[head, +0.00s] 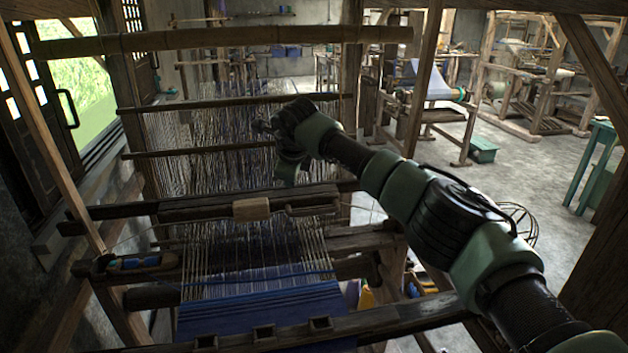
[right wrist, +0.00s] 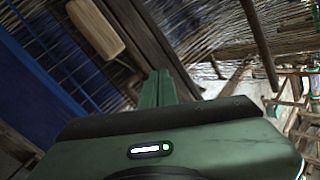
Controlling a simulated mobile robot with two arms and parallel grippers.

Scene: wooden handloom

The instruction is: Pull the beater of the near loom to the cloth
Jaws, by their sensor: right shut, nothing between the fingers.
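The near loom's beater (head: 190,208) is a dark wooden beam across the warp. A pale wooden block (head: 252,209) sits at its middle, and this block also shows in the right wrist view (right wrist: 95,28). The blue cloth (head: 260,312) lies nearer me, with a stretch of bare warp between it and the beater. My right gripper (head: 286,173) points down above and behind the beater, right of the block. Its green fingers (right wrist: 157,88) are together and empty beside the beam in the right wrist view. I cannot tell whether they touch it. My left gripper is not in view.
Heddles and warp threads (head: 200,130) hang behind the beater. A shuttle with blue thread (head: 135,263) lies at the loom's left side. A front beam (head: 400,318) crosses below the cloth. Posts stand on both sides. Other looms and open floor lie to the right.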

